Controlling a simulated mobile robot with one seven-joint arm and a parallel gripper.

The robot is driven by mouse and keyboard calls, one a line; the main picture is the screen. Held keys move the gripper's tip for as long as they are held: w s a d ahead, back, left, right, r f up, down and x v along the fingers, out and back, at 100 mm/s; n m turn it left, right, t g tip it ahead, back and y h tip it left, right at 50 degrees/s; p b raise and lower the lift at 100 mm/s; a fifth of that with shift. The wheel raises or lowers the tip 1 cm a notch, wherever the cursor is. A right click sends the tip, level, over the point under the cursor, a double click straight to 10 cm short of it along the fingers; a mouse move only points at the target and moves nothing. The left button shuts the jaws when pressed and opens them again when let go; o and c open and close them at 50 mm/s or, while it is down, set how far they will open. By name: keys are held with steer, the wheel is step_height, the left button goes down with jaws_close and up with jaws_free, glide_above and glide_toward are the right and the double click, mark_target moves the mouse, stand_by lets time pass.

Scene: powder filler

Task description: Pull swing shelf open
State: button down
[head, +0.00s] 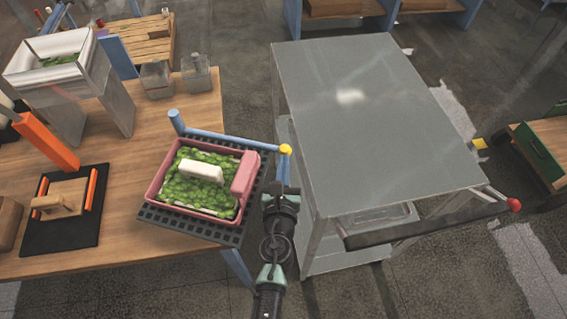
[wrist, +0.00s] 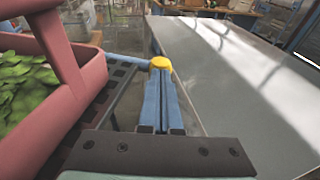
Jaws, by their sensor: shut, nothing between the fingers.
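The swing shelf is a black perforated plate (head: 158,212) with a blue bar (head: 222,138) along its far side. The bar ends in a yellow knob (head: 286,149). The plate sits at the right edge of the wooden table. A pink bin (head: 156,190) with green pieces and a white scoop (head: 201,171) stands on it. My gripper (head: 284,163) is at the knob. In the wrist view, its blue fingers (wrist: 160,80) are together and the yellow knob (wrist: 161,62) shows just beyond their tips. I cannot tell whether they touch it.
A grey metal cart (head: 375,120) with a dark push handle (head: 430,227) stands close on the right. The wooden table (head: 120,120) holds a white hopper (head: 48,60), an orange-handled press (head: 47,143) and metal blocks. Floor shows between table and cart.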

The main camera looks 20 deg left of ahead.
steer(key=w+a+n+g+y+b, duration=0.1)
steer(key=w+n+y+b, duration=0.2)
steer(key=w, duration=0.5)
steer(key=shift+g+y+b, duration=0.3)
steer(key=shift+g+b, duration=0.1)
steer(key=shift+s, duration=0.15)
